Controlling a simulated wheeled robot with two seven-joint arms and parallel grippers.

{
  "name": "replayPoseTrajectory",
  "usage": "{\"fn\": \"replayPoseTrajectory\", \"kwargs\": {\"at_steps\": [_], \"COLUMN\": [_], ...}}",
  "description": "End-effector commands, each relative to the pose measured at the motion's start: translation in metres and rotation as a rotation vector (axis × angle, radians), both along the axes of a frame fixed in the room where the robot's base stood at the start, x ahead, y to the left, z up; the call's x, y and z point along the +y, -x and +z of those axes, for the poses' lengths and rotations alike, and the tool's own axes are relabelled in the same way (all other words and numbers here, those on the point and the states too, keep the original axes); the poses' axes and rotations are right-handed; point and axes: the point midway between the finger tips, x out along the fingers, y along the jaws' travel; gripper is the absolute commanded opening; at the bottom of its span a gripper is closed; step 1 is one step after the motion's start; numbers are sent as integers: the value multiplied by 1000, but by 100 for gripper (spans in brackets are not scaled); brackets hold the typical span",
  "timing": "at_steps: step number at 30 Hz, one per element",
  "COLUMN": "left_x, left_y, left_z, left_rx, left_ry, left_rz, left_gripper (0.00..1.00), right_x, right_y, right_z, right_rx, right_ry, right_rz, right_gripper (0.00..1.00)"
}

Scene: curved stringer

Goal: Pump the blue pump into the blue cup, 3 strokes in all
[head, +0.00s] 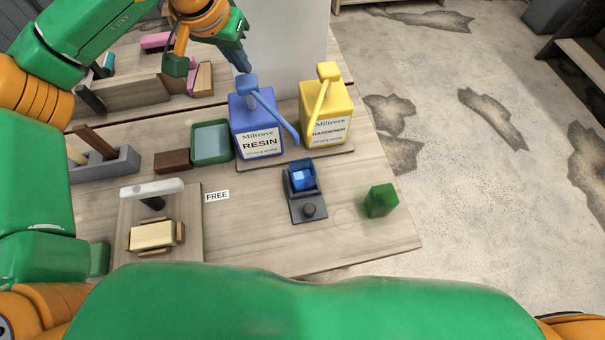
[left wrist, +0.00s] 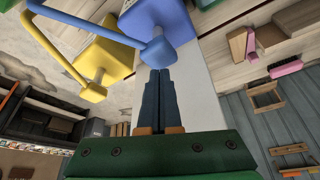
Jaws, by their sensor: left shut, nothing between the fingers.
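The blue pump bottle labelled RESIN (head: 257,128) stands upright on the table, its blue pump head (head: 247,84) on top and its spout slanting down to the right. The blue cup (head: 302,177) sits in a dark holder (head: 310,211) in front of the bottles. My left gripper (head: 243,69) is shut and empty, its fingertips just above and behind the blue pump head. In the left wrist view the closed fingers (left wrist: 157,72) point at the blue pump head (left wrist: 158,50); I cannot tell whether they touch it. My right gripper is not in view.
The yellow HARDENER pump bottle (head: 326,115) stands close right of the blue one. A green block (head: 381,201) lies near the right table edge. A green tray (head: 212,142), a brown block (head: 171,161) and a FREE label (head: 217,196) are to the left.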

Motion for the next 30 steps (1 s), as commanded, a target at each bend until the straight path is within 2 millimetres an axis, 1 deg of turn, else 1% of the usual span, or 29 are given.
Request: {"fn": "replayPoseTrajectory", "kwargs": {"at_steps": [5, 30], "left_x": [0, 0], "left_y": [0, 0], "left_z": [-1, -31], "left_rx": [0, 1], "left_ry": [0, 0], "left_rz": [0, 0], "left_gripper": [0, 0], "right_x": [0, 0], "right_y": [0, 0], "right_z": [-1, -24], "right_rx": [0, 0], "right_ry": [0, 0], "right_rz": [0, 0], "right_gripper": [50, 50]}}
